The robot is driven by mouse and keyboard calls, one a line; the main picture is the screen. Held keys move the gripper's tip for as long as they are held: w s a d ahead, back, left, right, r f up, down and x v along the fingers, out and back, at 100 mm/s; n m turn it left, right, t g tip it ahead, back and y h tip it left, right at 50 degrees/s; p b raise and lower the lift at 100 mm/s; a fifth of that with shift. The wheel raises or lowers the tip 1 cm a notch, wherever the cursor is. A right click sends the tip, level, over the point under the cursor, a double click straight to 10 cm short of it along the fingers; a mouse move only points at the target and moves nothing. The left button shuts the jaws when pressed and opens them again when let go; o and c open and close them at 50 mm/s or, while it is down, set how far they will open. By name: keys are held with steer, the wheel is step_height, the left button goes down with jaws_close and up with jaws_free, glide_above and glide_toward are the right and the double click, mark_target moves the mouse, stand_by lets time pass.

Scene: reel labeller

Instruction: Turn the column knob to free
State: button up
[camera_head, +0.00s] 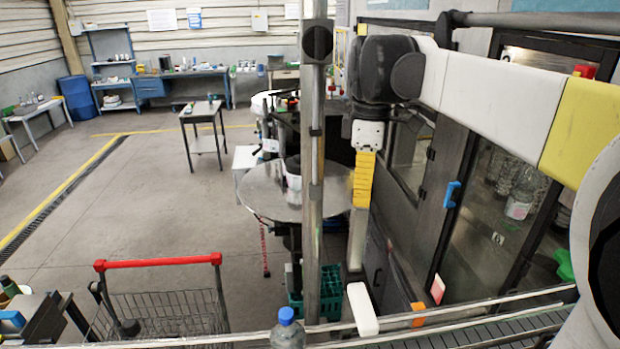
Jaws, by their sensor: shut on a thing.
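My arm comes in from the upper right to a black joint. Below it, my gripper (367,138) is a white end piece pointing down, seen nearly edge-on, with its fingertips not clearly visible. A yellow ribbed piece (363,180) is directly below it, and the gripper appears shut on this. A pale strip (357,240) continues downward in line with it. The upright metal column (312,200) stands just left of the gripper, with a gap between them in the picture. A round black knob-like part (318,40) is high on the column. I cannot tell whether it is the column knob.
A round metal table (275,197) is behind the column. A dark-framed glass cabinet (480,220) stands close on the right. A rail and a blue-capped bottle (287,332) cross the front. A red-handled cart (160,300) is at lower left. Open floor lies left.

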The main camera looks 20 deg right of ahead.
steer(key=n, duration=0.6)
steer(key=shift+n, duration=0.3)
stand_by(0.5)
steer(key=o, duration=1.2)
steer(key=shift+r, duration=0.1)
step_height(320, 180, up, 12)
